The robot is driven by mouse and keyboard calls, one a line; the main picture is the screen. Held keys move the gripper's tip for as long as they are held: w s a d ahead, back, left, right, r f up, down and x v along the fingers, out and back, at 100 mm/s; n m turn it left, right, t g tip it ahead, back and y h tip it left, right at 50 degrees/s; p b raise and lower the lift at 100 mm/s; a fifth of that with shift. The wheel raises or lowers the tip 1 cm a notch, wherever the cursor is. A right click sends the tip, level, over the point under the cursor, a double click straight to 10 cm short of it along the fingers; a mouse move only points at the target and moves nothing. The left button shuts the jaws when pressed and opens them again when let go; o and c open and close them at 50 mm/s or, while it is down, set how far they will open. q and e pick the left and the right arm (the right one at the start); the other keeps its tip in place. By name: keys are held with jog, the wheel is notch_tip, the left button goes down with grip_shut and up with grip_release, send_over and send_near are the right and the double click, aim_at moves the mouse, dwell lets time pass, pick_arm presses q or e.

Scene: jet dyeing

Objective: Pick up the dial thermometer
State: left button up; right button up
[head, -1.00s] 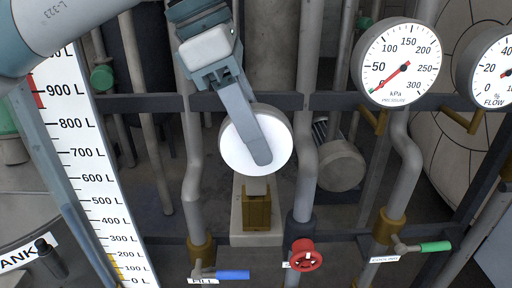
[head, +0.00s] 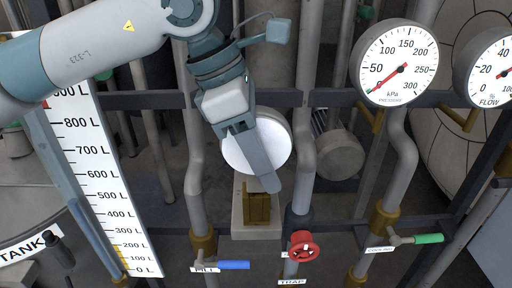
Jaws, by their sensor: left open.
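The dial thermometer (head: 236,153) shows as a round white disc in the middle of the head view, above a brass fitting (head: 257,203) on a pale block. No markings can be read on its face. My right gripper is not in view.
A pressure gauge (head: 399,62) and a flow gauge (head: 494,68) are at the upper right. A red valve wheel (head: 302,246), a blue-handled valve (head: 233,265) and a green-handled valve (head: 428,239) are below. Vertical pipes flank the disc. A level scale (head: 101,180) stands at left.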

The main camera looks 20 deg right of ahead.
aim_at(269, 111)
pick_arm(q)
jog(key=shift+c, duration=0.7)
grip_shut()
jog(key=shift+r, duration=0.1)
jog(key=shift+r+b, duration=0.3)
jog(key=shift+r, duration=0.2)
notch_tip(269, 111, up, 8)
jog(key=shift+f+b, duration=0.25)
jog(key=shift+b, duration=1)
jog(key=shift+r, duration=0.7)
